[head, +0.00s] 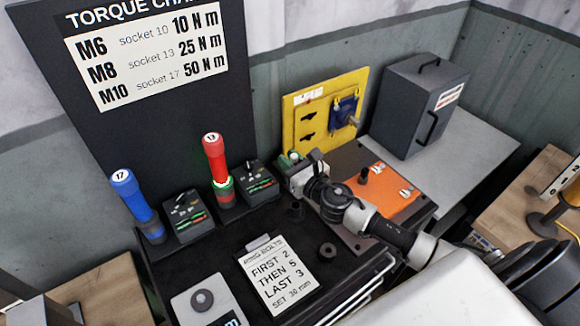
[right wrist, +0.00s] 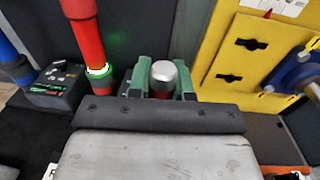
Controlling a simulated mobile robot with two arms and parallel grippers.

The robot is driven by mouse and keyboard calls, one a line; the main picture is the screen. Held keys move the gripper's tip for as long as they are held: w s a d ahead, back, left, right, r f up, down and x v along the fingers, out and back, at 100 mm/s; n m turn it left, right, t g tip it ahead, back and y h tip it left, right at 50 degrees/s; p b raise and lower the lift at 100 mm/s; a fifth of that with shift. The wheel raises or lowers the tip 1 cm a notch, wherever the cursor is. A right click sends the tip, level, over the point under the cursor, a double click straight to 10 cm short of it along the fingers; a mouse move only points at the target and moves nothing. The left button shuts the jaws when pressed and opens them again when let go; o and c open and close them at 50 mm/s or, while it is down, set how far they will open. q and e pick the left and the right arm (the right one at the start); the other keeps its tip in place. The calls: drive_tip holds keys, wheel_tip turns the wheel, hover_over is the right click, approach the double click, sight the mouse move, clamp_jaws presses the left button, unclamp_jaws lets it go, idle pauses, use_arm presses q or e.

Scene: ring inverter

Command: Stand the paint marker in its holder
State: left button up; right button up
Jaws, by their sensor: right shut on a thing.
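My right gripper (head: 291,160) is at the back of the black bench top, left of the yellow board. In the right wrist view its green fingers (right wrist: 162,82) are closed around an upright cylinder with a silver-white top and a red band, which looks like the paint marker (right wrist: 163,71). The marker's lower part is hidden behind the gripper body. A small black cup (head: 297,211) stands on the bench in front of the gripper, and a black ring-shaped piece (head: 327,250) lies nearer; I cannot tell which is the holder. My left gripper is not in view.
A red torque tool (head: 214,158) and a blue one (head: 131,190) stand upright to the left, beside dark display units (head: 187,216). A white instruction card (head: 277,275) lies in front. The yellow board (head: 308,115) and an orange plate (head: 385,190) are to the right.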

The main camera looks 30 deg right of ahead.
drive_tip(key=shift+w+d+f, duration=0.1)
drive_tip(key=shift+d+f, duration=0.05)
drive_tip(key=shift+d, duration=0.3)
drive_tip(key=shift+w+d+f, duration=0.1)
drive_tip(key=shift+d, duration=0.35)
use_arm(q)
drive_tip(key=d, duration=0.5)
use_arm(e)
drive_tip(key=shift+s, duration=0.1)
drive_tip(key=shift+a+f, duration=0.1)
drive_tip(key=shift+a, duration=0.1)
wheel_tip(320, 180, down, 10)
drive_tip(key=b, duration=1)
drive_tip(key=shift+a+f, duration=0.1)
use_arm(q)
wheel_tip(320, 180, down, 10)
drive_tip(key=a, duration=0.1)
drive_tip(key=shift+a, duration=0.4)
use_arm(e)
drive_tip(key=shift+f, duration=0.1)
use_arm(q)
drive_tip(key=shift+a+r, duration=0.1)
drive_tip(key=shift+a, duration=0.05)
